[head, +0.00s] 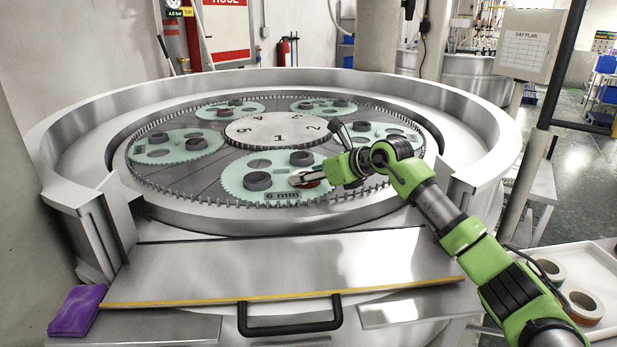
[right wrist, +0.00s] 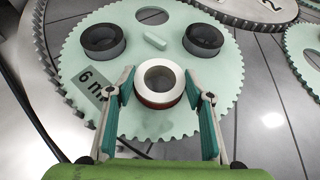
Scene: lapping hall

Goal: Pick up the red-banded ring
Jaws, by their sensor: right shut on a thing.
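The red-banded ring (right wrist: 160,101) has a pale top face and a dark red band around its side. It lies between the fingers of my right gripper (right wrist: 160,82), which is shut on it. The ring is at the near edge of the green toothed carrier marked 6 mm (right wrist: 84,62). I cannot tell whether the ring is in a hole or just clear of the carrier. In the head view my right gripper (head: 306,179) is low over the front carrier (head: 246,192) and mostly hides the ring. My left gripper is not in view.
Two dark rings (right wrist: 103,40) (right wrist: 204,38) sit in the same carrier. Other carriers (head: 177,147) with dark rings surround the numbered centre plate (head: 276,129). A raised metal rim (head: 90,128) encloses the machine. A white tray (head: 606,262) with two rings stands at the right.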

